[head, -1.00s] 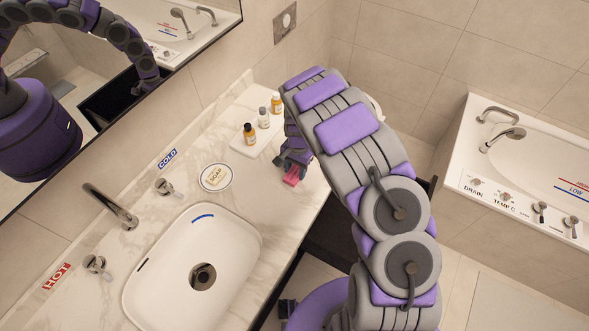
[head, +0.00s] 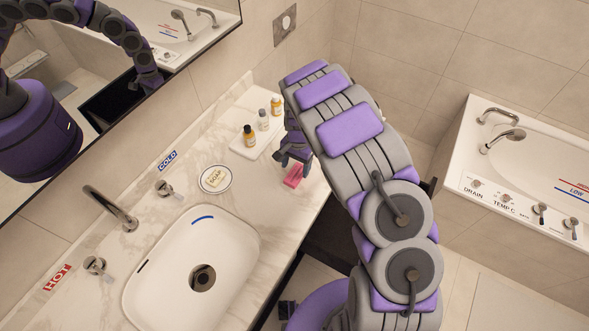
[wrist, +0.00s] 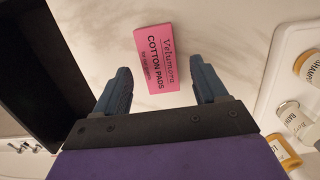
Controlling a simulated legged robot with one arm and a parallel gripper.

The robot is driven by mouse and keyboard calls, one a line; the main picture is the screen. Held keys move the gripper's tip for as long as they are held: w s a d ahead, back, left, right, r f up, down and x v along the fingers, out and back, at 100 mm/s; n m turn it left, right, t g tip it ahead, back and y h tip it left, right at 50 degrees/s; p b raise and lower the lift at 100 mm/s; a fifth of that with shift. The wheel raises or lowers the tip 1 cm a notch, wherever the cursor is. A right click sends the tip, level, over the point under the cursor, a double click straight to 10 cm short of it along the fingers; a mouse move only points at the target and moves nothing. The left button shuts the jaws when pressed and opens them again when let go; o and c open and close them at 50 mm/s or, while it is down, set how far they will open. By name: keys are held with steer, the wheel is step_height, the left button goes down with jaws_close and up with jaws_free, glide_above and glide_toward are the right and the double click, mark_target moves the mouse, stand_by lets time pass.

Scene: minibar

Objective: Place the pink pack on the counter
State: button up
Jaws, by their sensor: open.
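The pink pack (head: 293,177), labelled cotton pads, lies on the marble counter (head: 262,196) near its front edge. It also shows in the wrist view (wrist: 158,58), where it sits between and just beyond the fingertips. My gripper (head: 294,158) is just above the pack in the head view. In the wrist view my gripper (wrist: 158,75) is open, with a gap between each finger and the pack.
A white tray (head: 240,148) with several small bottles stands behind the gripper. A soap dish (head: 215,179) and the sink (head: 160,275) are to the left. An open dark drawer (wrist: 30,75) shows beside the counter in the wrist view.

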mark_target(296, 170)
step_height(296, 170, up, 9)
steer(key=shift+w+d+p, duration=0.25)
steer(key=shift+w+p, duration=0.2)
steer(key=s+d+r+n+h, duration=0.1)
steer(key=s+d+r, duration=0.3)
steer(key=s+r, duration=0.35)
steer(key=s+d+r+n, duration=0.1)
steer(key=s+d+r, duration=0.3)
steer(key=s+r, duration=0.35)
steer(key=s+d+r+n, duration=0.1)
steer(key=s+r+n, duration=0.1)
steer(key=s, duration=1)
steer(key=s+r+n, duration=0.2)
steer(key=s+r, duration=0.1)
steer(key=s, duration=0.9)
steer(key=shift+d+n+g, duration=0.3)
steer(key=shift+d+n, duration=0.1)
